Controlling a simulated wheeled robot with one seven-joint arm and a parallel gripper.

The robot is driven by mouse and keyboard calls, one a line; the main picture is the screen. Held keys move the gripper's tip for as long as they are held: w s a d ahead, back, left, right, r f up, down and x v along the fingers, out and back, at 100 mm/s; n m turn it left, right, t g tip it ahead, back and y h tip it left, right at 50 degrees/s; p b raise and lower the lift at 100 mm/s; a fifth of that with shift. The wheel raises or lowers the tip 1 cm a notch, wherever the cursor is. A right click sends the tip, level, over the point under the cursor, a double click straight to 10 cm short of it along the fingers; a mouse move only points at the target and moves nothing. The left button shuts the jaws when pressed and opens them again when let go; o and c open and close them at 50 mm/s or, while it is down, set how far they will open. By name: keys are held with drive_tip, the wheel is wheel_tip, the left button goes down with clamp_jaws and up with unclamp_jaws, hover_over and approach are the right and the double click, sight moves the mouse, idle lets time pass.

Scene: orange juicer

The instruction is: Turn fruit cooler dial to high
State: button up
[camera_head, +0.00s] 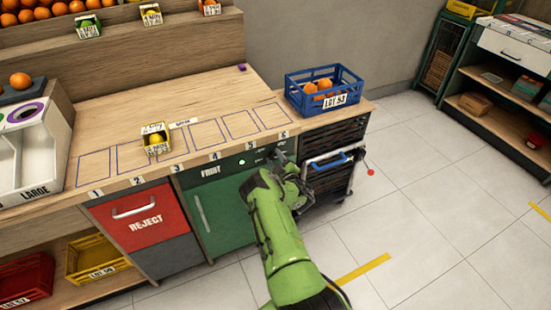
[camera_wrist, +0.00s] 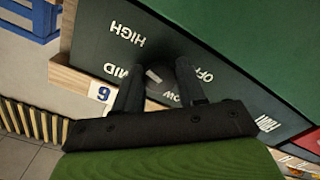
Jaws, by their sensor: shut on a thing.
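The green fruit cooler (camera_head: 225,210) is set under the counter, with the word FRUIT and a small lit green spot on its dark top panel. My gripper (camera_head: 284,160) is at the right end of that panel, partly hidden by my green arm. In the wrist view, my gripper (camera_wrist: 160,83) is shut on the dark round dial (camera_wrist: 158,72), one finger on each side. The labels HIGH, MID, LOW and OFF appear upside down around the dial. A pale mark shows on the dial; which label it points to I cannot tell.
A blue crate (camera_head: 325,88) of oranges stands on the counter's right end. A dark rack (camera_head: 330,170) with a blue handle is right of the cooler. The red REJECT drawer (camera_head: 143,218) is left of it. Tiled floor is open to the right.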

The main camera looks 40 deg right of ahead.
idle(0.5)
drive_tip(key=o, duration=0.9)
drive_tip(key=shift+o, duration=0.2)
drive_tip(key=p+v, duration=0.9)
drive_tip(key=v, duration=0.6)
drive_tip(key=shift+s, duration=0.4)
drive_tip(key=shift+a, duration=0.15)
